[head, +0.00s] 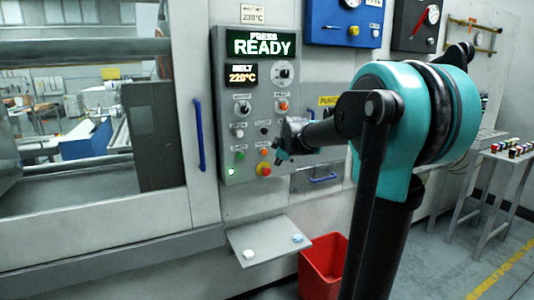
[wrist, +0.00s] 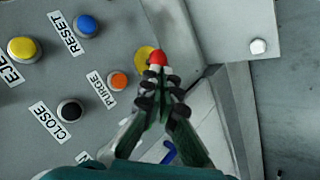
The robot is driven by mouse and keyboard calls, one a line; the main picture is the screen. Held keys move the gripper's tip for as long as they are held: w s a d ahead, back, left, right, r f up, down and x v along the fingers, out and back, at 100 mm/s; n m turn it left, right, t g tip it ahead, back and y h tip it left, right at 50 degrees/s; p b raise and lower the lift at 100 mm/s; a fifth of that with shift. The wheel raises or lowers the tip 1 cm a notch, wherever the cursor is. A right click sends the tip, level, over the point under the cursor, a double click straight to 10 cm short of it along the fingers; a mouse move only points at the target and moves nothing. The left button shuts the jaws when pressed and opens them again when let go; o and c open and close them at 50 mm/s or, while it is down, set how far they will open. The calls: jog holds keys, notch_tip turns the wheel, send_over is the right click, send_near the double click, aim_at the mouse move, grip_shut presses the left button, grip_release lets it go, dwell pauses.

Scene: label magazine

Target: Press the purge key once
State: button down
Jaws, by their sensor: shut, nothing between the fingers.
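In the wrist view the purge key is an orange round button (wrist: 118,80) with a white "PURGE" label (wrist: 101,90) beside it. In the head view an orange button (head: 264,152) sits low on the grey control panel, just above the red stop button; its label is too small to read. My gripper (wrist: 158,80) is shut and empty. In the wrist view its tips lie to the right of the purge key, over the edge of the red stop button. In the head view my gripper (head: 279,160) is just right of these buttons; the gap to the panel is unclear.
The red stop button (wrist: 158,57) has a yellow base. A blue reset button (wrist: 85,25), a black close button (wrist: 70,111) and a yellow button (wrist: 22,49) are nearby. Below the panel are a shelf (head: 262,240) and a red bin (head: 324,262). The display (head: 262,45) reads "PRESS READY".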

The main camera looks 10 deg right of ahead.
aim_at(264, 152)
jog(key=shift+w, duration=0.15)
jog(key=shift+w+a, duration=0.45)
jog(key=shift+w, duration=0.9)
jog(key=shift+w+a, duration=0.45)
jog(key=shift+w, duration=0.9)
jog(key=shift+w+a, duration=0.45)
jog(key=shift+w, duration=0.9)
jog(key=shift+w, duration=0.15)
jog(key=shift+w+a, duration=0.1)
jog(key=shift+w, duration=0.2)
jog(key=shift+w+a, duration=0.15)
jog(key=shift+w, duration=0.25)
jog(key=shift+s, duration=0.2)
jog(key=shift+s+d, duration=0.25)
jog(key=shift+s, duration=0.4)
jog(key=shift+s, duration=0.1)
